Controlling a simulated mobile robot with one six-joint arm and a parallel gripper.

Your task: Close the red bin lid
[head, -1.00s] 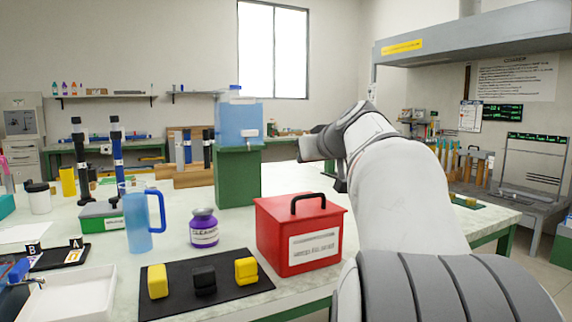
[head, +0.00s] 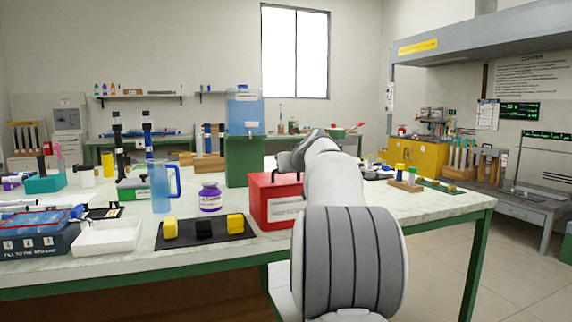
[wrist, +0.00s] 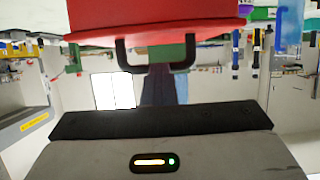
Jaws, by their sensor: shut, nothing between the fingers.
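The red bin (head: 268,205) stands on the pale bench top, with a white label on its front. Its right side is hidden behind my arm in the head view. The red lid (head: 262,181) looks flat on top of the bin. In the wrist view, which is upside down, the lid (wrist: 215,33) shows at the top with its black handle (wrist: 122,55). My gripper (head: 288,160) is by the top of the bin in the head view, partly hidden by my arm. In the wrist view my gripper (wrist: 155,120) is shut and empty, apart from the handle.
A black mat (head: 205,232) with yellow and black blocks lies left of the bin. A purple jar (head: 210,197) and a blue jug (head: 163,186) stand behind it. A green stand with a blue tank (head: 245,115) is behind the bin.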

